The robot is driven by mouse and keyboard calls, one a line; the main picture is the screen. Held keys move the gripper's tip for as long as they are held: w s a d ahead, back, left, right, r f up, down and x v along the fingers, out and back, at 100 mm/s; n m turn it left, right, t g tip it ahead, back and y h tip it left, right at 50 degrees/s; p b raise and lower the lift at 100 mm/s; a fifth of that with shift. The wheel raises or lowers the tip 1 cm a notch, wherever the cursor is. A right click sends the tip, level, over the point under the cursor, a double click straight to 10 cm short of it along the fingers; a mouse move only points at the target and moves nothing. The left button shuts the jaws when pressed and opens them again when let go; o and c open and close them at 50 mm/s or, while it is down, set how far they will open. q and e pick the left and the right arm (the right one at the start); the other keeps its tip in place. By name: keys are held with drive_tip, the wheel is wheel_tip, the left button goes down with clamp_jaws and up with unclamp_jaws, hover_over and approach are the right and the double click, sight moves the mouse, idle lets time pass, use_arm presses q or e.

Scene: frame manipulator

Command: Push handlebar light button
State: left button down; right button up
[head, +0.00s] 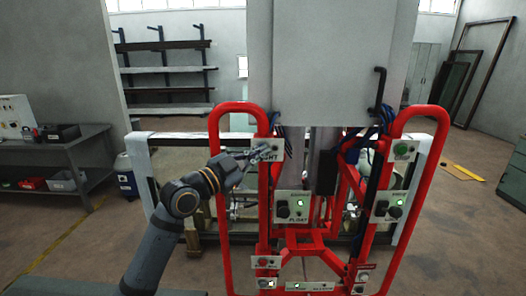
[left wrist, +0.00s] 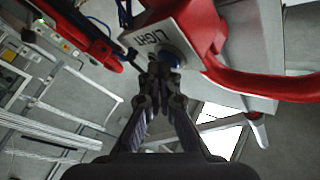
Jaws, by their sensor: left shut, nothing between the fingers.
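The white plate marked LIGHT (head: 276,145) is on the left red handlebar frame (head: 222,200). In the left wrist view the LIGHT plate (left wrist: 152,38) shows at the top middle, with a round, bluish button (left wrist: 173,58) on it. My left gripper (head: 262,153) is shut and empty, its tips right at this plate. In the left wrist view the tips of my left gripper (left wrist: 157,65) are beside the button and partly cover it. I cannot tell whether they touch it. My right gripper is not in view.
A FLOAT panel (head: 291,206) with a green light sits at the middle of the frame. Another panel (head: 388,207) and a green button (head: 402,149) are on the right handlebar side. A workbench (head: 95,140) stands far left. A grey column (head: 320,60) rises behind.

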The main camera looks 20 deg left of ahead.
use_arm(q)
drive_tip(key=shift+s+d+f, duration=0.1)
drive_tip(key=shift+s+f, duration=0.05)
drive_tip(key=s+d, duration=0.1)
drive_tip(key=s, duration=0.4)
drive_tip(key=shift+s+d, duration=0.3)
drive_tip(key=shift+s, duration=0.1)
drive_tip(key=shift+f, duration=0.1)
